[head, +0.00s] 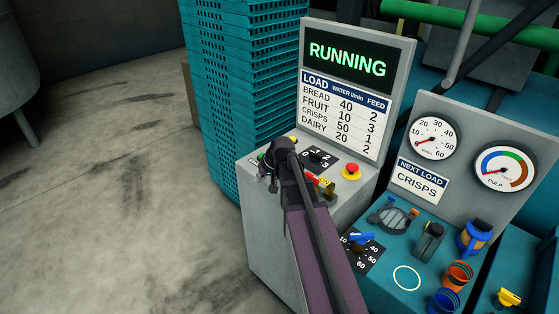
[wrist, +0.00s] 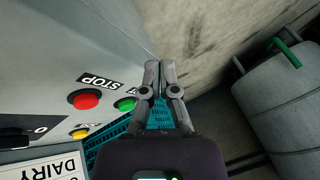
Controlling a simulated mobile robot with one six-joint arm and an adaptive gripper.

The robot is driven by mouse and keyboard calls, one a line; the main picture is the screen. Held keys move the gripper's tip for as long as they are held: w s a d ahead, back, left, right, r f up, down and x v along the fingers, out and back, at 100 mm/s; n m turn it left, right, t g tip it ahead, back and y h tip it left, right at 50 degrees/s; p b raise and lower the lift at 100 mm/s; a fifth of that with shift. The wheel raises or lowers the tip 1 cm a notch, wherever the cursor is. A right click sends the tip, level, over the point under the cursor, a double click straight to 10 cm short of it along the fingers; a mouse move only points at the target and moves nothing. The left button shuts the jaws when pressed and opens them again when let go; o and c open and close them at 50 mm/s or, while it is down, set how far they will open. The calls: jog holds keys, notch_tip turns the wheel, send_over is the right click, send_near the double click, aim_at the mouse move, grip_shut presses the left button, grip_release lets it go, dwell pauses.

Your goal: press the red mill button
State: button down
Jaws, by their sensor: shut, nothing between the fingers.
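The red button (wrist: 86,100) shows in the wrist view on the grey panel, beside a STOP label (wrist: 99,82). A green button (wrist: 125,104) sits right of it and a yellow button (wrist: 80,134) below it. My gripper (wrist: 159,66) is shut and empty, its fingertips right of the green button and apart from the red one. In the head view my gripper (head: 268,168) is over the left end of the console top, and my arm hides the red button. The display (head: 347,67) reads RUNNING.
A selector dial (head: 317,155) lies between. A stack of teal crates (head: 229,120) rises behind the console. Gauges and coloured fittings are at right; open floor is at left.

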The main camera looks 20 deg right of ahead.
jog(key=w+d+r+m+t+p, duration=0.1)
jog(key=w+d+r+t, duration=0.1)
jog(key=d, duration=0.4)
jog(key=w+d+r+m+t+p, duration=0.1)
jog(key=w+d+r, duration=0.4)
jog(key=w+d, duration=0.1)
jog(key=shift+t+p, duration=0.4)
jog(key=shift+f, duration=0.1)
notch_tip(320, 180, down, 8)
jog(key=b, duration=0.8)
jog(key=shift+f, duration=0.1)
jog(key=shift+f+b, duration=0.15)
jog(key=shift+b, duration=0.25)
dwell(0.5)
jog(key=shift+f+b, duration=0.4)
